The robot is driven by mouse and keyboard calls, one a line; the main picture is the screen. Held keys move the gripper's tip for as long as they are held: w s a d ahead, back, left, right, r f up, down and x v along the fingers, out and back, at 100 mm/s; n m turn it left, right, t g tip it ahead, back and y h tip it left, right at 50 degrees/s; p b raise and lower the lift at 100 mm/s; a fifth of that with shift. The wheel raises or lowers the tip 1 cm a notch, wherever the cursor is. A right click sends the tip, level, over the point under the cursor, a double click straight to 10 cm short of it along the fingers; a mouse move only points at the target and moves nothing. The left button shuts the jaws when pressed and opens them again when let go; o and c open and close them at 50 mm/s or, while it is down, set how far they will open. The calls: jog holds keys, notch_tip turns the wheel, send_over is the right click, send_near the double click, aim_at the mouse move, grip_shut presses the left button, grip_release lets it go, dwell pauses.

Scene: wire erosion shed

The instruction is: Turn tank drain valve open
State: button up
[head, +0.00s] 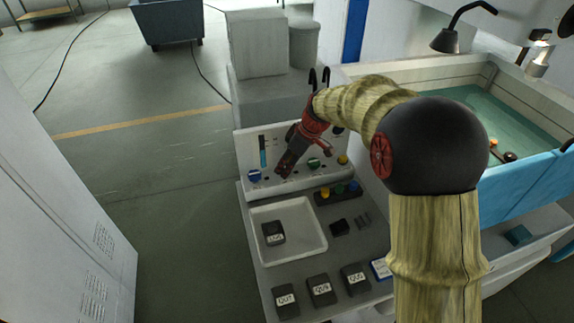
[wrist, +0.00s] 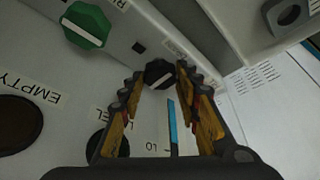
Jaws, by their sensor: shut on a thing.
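My gripper (head: 284,170) reaches down to the white control panel (head: 245,145) on the bench. In the wrist view its two fingers (wrist: 158,80) stand on either side of a black knob (wrist: 159,70) with a pale mark, and they are shut on it. The label beside this knob is too small to read, so I cannot confirm that it is the drain valve. The gripper hides the knob in the head view. The tank (head: 515,125) of greenish water is at the right.
A blue level gauge (head: 263,152) is on the panel. A white tray (head: 258,257) holding a dark labelled block (head: 273,233) sits below the panel. Several more labelled blocks (head: 320,290) lie along the bench front.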

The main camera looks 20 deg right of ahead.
jog(key=o, duration=1.2)
jog(key=shift+c, duration=0.2)
jog(key=shift+p, duration=0.3)
